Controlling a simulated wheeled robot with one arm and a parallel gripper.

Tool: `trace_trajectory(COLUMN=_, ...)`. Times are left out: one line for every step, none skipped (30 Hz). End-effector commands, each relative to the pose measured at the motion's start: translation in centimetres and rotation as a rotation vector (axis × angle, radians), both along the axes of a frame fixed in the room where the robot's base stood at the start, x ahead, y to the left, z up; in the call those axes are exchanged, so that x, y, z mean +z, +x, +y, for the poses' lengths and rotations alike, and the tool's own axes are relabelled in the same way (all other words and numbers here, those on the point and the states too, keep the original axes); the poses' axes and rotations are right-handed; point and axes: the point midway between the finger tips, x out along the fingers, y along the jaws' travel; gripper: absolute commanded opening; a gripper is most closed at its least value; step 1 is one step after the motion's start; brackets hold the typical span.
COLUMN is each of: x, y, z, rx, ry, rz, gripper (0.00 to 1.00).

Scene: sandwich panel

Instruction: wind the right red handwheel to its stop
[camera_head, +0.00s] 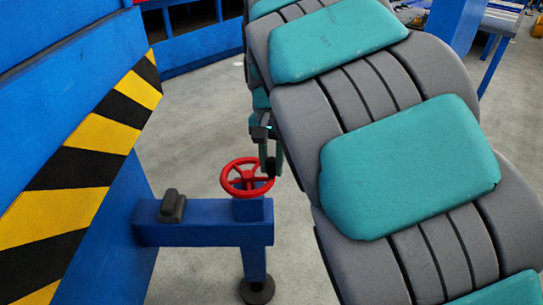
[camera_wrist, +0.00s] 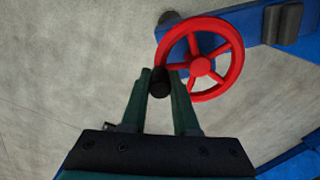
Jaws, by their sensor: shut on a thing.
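A red spoked handwheel (camera_head: 231,181) sits on top of a blue post at the end of a blue beam. It also shows at the upper right of the wrist view (camera_wrist: 237,65). My gripper (camera_head: 270,168) points down at the right side of the wheel's rim. In the wrist view my gripper (camera_wrist: 161,80) is shut on the wheel's black knob (camera_wrist: 159,89), at the left edge of the rim. The fingers partly cover the knob. Only this one red handwheel is in view.
A blue beam (camera_head: 205,236) carries a black block (camera_head: 172,206) left of the wheel. A blue panel with yellow and black stripes (camera_head: 95,133) stands close on the left. My arm covers much of the right side. Grey floor is clear behind the wheel.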

Motion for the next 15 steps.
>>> trace_trajectory(x=0.2, y=-0.3, z=-0.1, rx=-0.044, ry=-0.002, rz=0.0, gripper=0.0)
trace_trajectory(x=0.2, y=-0.5, z=-0.1, rx=-0.073, ry=-0.002, rz=0.0, gripper=0.0)
trace_trajectory(x=0.2, y=-0.7, z=0.0, rx=-0.111, ry=-0.002, rz=-0.001, gripper=0.0)
trace_trajectory(x=0.2, y=-0.8, z=0.0, rx=-0.139, ry=-0.001, rz=-0.001, gripper=0.0)
trace_trajectory(x=0.2, y=-1.0, z=0.0, rx=-0.167, ry=-0.002, rz=-0.001, gripper=0.0)
trace_trajectory(x=0.2, y=-1.2, z=0.1, rx=-0.205, ry=-0.003, rz=-0.002, gripper=0.0)
trace_trajectory(x=0.2, y=-1.3, z=0.2, rx=-0.233, ry=-0.003, rz=-0.002, gripper=0.0)
trace_trajectory(x=0.2, y=-1.4, z=0.3, rx=-0.261, ry=-0.002, rz=-0.002, gripper=0.0)
trace_trajectory(x=0.2, y=-1.6, z=0.3, rx=-0.299, ry=-0.002, rz=-0.002, gripper=0.0)
trace_trajectory(x=0.2, y=-1.7, z=0.4, rx=-0.328, ry=-0.002, rz=-0.003, gripper=0.0)
trace_trajectory(x=0.2, y=-1.9, z=0.5, rx=-0.357, ry=-0.001, rz=-0.003, gripper=0.0)
trace_trajectory(x=0.2, y=-2.1, z=0.6, rx=-0.394, ry=-0.002, rz=-0.003, gripper=0.0)
trace_trajectory(x=0.2, y=-2.2, z=0.7, rx=-0.423, ry=-0.003, rz=-0.003, gripper=0.0)
trace_trajectory(x=0.2, y=-2.3, z=0.8, rx=-0.451, ry=-0.002, rz=-0.003, gripper=0.0)
trace_trajectory(x=0.2, y=-2.5, z=0.9, rx=-0.489, ry=-0.002, rz=-0.002, gripper=0.0)
